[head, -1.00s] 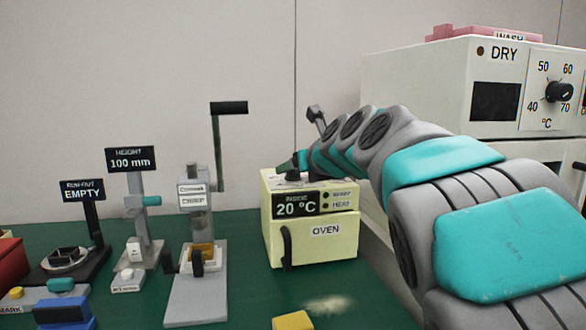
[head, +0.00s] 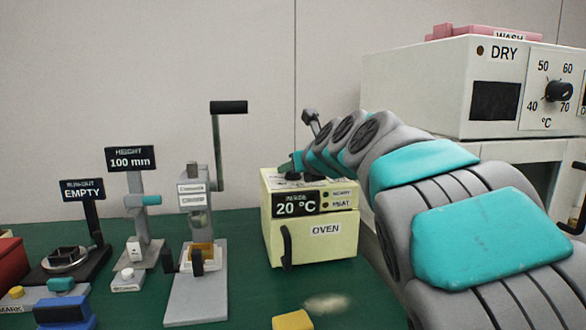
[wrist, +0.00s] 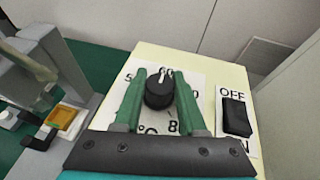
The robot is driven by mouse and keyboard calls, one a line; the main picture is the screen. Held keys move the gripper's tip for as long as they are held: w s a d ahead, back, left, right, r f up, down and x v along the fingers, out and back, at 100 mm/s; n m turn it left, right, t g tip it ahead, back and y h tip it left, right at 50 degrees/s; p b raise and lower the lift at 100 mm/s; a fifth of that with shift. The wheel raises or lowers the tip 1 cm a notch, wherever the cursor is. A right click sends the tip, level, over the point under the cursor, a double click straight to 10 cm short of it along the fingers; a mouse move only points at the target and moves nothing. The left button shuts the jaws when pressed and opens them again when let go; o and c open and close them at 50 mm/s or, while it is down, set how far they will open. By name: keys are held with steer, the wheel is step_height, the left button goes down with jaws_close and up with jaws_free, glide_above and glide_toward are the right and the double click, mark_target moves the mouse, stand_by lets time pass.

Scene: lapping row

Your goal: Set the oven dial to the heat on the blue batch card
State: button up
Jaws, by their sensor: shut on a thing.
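The small cream oven (head: 313,241) stands on the green bench in the head view. Its display reads 20 °C. Its black dial (wrist: 158,95) is on the top, with a white pointer mark aimed at the far side, near the 60; my fingers partly cover the other numbers. My gripper (wrist: 160,75) is shut on the dial, with one green finger on each side of it. In the head view my arm hides part of the oven's top. I cannot make out a blue batch card in either view.
A black OFF/ON switch (wrist: 236,116) sits right of the dial on the oven top. Left of the oven stands a crimping press (head: 197,260) with a tall handle. A large white DRY unit (head: 430,85) is at the right. A yellow block (head: 293,320) lies in front.

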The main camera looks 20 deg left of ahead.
mark_target(298, 191)
jaws_close()
steer(key=shift+r+m+t+h, duration=0.1)
steer(key=shift+m+t+h, duration=0.8)
steer(key=shift+m+h, duration=0.5)
steer(key=shift+m, duration=0.1)
steer(key=o, duration=1)
jaws_free()
steer(key=shift+b+v, duration=0.35)
steer(key=shift+v, duration=3.45)
